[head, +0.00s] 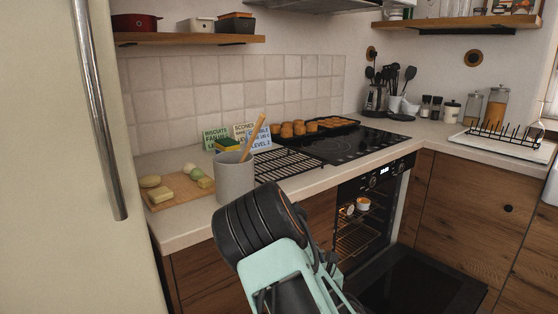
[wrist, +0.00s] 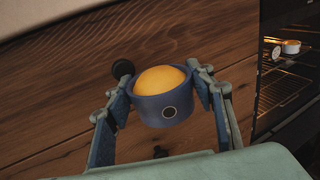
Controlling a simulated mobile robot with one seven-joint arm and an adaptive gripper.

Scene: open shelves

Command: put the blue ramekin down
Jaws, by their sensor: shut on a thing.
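The blue ramekin (wrist: 150,110) holds a domed orange-yellow filling and shows in the wrist view. My gripper (wrist: 162,84) is shut on it, one finger on each side. It is held in the air before a brown wooden cabinet front, roughly upright as far as this tilted view shows. In the head view my own arm hides the ramekin and the fingertips. The oven (head: 372,215) is open and lit, with its dark door folded down. Inside are wire racks (head: 358,238) and small pale ramekins (head: 363,203), one with an orange top.
The counter bears a grey crock (head: 235,178) at its front edge, a board (head: 178,193) with food, a wire cooling rack (head: 285,164), recipe cards and a tray of baked goods (head: 320,127) by the hob (head: 345,146). The lowered oven door (head: 425,285) juts out low.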

